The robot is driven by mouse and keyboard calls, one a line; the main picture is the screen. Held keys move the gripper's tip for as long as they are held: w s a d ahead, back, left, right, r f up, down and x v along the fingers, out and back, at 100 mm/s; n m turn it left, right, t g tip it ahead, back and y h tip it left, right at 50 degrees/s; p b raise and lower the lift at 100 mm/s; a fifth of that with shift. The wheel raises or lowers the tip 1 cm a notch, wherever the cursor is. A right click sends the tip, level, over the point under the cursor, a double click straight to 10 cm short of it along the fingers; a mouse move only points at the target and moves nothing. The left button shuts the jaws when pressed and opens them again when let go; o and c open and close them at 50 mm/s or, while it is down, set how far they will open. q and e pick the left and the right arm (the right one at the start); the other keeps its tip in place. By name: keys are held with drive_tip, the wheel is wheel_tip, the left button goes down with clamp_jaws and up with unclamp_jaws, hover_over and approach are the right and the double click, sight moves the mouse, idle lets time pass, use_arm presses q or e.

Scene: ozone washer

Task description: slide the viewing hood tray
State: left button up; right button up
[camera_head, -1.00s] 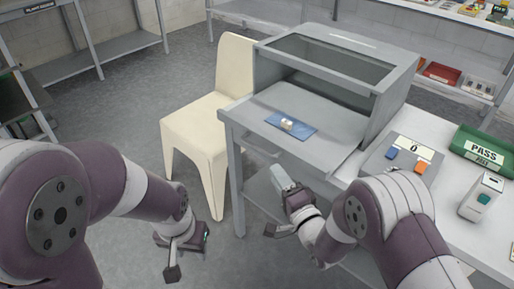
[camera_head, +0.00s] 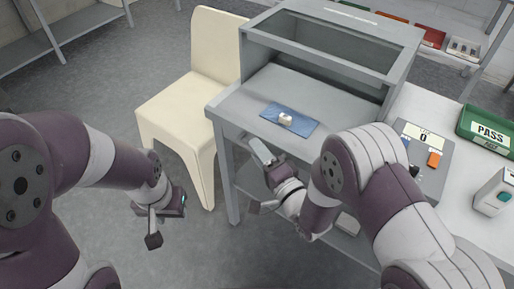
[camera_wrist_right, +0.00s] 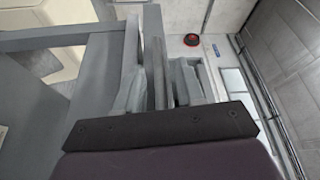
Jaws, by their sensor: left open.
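A flat blue tray (camera_head: 289,119) with a small white item (camera_head: 286,119) on it lies at the open front of the grey viewing hood (camera_head: 320,68), on its grey floor. My right gripper (camera_head: 259,178) is in front of and below the table's front edge, apart from the tray. Its fingers stand apart. In the right wrist view (camera_wrist_right: 157,75) a grey strip shows between the fingers; I cannot tell whether they touch it. My left gripper (camera_head: 167,220) is open and empty over the floor, left of the table.
A cream chair (camera_head: 190,95) stands against the table's left side. A grey device with an orange button (camera_head: 434,159), a green PASS bin (camera_head: 490,133) and a white box (camera_head: 494,196) are on the table to the right. A shelf is behind. The floor at left is clear.

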sight(270, 142)
clamp_jaws()
drive_tip(key=w+d, duration=0.1)
drive_tip(key=w, duration=0.1)
drive_tip(key=w+d, duration=0.1)
drive_tip(key=shift+w+d, duration=0.4)
unclamp_jaws()
drive_tip(key=r+v, duration=0.1)
drive_tip(key=v, duration=1.1)
drive_tip(key=shift+s+f, duration=0.4)
drive_tip(key=shift+f, duration=0.1)
